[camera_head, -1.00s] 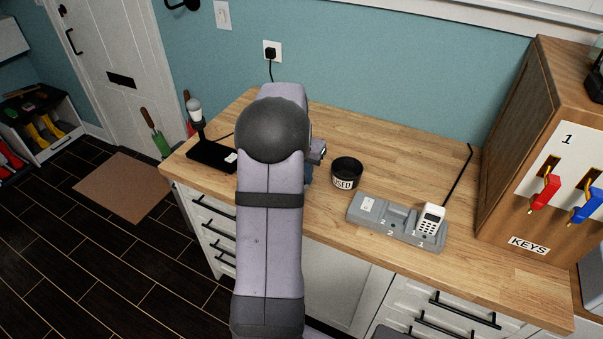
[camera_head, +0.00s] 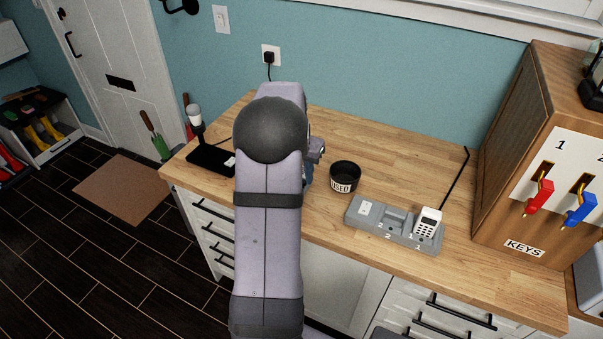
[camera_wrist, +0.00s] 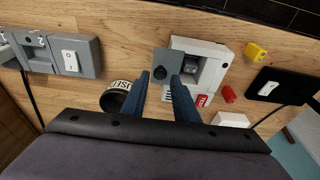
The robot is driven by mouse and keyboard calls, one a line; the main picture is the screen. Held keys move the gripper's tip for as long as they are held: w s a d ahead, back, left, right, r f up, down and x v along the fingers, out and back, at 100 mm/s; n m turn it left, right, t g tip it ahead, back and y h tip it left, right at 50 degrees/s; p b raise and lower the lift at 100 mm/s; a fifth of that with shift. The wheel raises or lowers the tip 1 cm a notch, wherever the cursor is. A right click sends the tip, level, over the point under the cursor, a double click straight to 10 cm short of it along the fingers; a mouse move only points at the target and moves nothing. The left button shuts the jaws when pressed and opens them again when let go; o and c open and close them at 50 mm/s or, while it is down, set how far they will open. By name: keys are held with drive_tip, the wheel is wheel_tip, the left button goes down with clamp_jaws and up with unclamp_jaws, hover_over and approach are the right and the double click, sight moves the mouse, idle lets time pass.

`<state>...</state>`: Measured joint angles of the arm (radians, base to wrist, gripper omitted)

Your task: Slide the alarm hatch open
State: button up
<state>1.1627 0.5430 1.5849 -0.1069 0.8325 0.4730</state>
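A white alarm box (camera_wrist: 218,58) lies on the wooden worktop in the wrist view. Its grey square hatch (camera_wrist: 169,57), with a dark round knob (camera_wrist: 160,72), sits at the left side of the box. A recess with grey parts shows to the right of the hatch. My gripper (camera_wrist: 160,79) has its two blue fingers apart, one on each side of the knob, with visible gaps; I cannot tell its height above the hatch.
A black "USED" cup (camera_head: 345,177) stands close by; in the wrist view the cup (camera_wrist: 117,97) is beside the left finger. A grey dock (camera_head: 373,215) with a white handset (camera_head: 428,222) and a key cabinet (camera_head: 525,190) are to the right. Yellow (camera_wrist: 256,52) and red (camera_wrist: 229,94) blocks lie near the box.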

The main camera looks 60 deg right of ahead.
drive_tip(key=shift+r+p, duration=1.4)
drive_tip(key=shift+r, duration=0.55)
drive_tip(key=shift+w+d+n, duration=0.1)
drive_tip(key=shift+d+n, duration=0.05)
drive_tip(key=shift+n, duration=0.55)
drive_tip(key=shift+n+y, duration=0.3)
drive_tip(key=shift+n, duration=0.5)
drive_tip(key=a+f, duration=0.1)
drive_tip(key=s+a+f, duration=0.1)
drive_tip(key=a+f, duration=0.1)
drive_tip(key=shift+a+f, duration=0.15)
drive_tip(key=shift+f, duration=0.1)
drive_tip(key=s+a+f+n+y, duration=0.1)
drive_tip(key=s+a+f, duration=0.1)
drive_tip(key=a+f, duration=0.35)
drive_tip(key=w+a+r+n, duration=0.2)
drive_tip(key=a+n, duration=0.2)
drive_tip(key=a, duration=0.9)
drive_tip(key=w+a+r+n, duration=0.2)
drive_tip(key=a+n, duration=0.3)
drive_tip(key=a, duration=0.7)
drive_tip(key=w+a+r+n, duration=0.2)
drive_tip(key=a+n, duration=0.3)
drive_tip(key=a, duration=0.8)
drive_tip(key=shift+w+a+r+y, duration=0.15)
drive_tip(key=shift+w+a+y, duration=0.15)
